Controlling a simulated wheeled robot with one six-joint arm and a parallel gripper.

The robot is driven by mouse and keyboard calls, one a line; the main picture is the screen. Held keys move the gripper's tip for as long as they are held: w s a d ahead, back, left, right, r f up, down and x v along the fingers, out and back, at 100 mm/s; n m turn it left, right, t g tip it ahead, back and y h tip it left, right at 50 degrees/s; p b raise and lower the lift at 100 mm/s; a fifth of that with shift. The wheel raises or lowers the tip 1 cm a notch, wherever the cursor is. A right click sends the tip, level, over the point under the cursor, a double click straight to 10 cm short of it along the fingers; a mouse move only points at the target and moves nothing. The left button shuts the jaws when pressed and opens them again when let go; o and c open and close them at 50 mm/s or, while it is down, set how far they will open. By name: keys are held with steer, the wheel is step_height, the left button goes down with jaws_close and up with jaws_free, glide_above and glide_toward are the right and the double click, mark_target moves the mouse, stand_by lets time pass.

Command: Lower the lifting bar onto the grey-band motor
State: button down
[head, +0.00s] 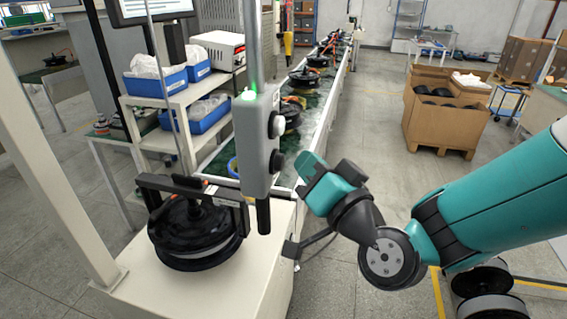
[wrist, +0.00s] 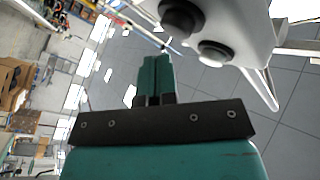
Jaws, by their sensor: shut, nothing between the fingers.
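The grey-band motor (head: 196,250), a dark round hub with a grey band, sits on the white bench end. The dark lifting bar (head: 160,183) spans its top; I cannot tell whether they touch. A grey hanging control box (head: 257,140) with a green light and two black buttons stands in front of them, hiding part of the bar's right side. The box also shows in the wrist view (wrist: 238,25), with its upper button (wrist: 181,16) and lower button (wrist: 214,53). My gripper (head: 309,165) is shut and empty, just right of the box; its teal fingers (wrist: 155,62) point up in the wrist view.
A conveyor (head: 325,100) with several motors runs back from the bench (head: 215,292). A white shelf with blue bins (head: 150,85) stands behind at left. Cardboard boxes (head: 435,125) stand at right. The grey floor between conveyor and boxes is clear.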

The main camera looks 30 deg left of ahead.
steer(key=shift+w+d+b, duration=0.2)
steer(key=shift+d+b, duration=0.6)
steer(key=shift+b, duration=0.25)
steer(key=shift+w+d+b, duration=0.15)
steer(key=shift+d+b, duration=0.65)
steer(key=shift+b, duration=0.2)
steer(key=shift+w+d+b, duration=0.2)
steer(key=shift+d+b, duration=0.6)
steer(key=shift+b, duration=0.25)
steer(key=shift+d, duration=0.1)
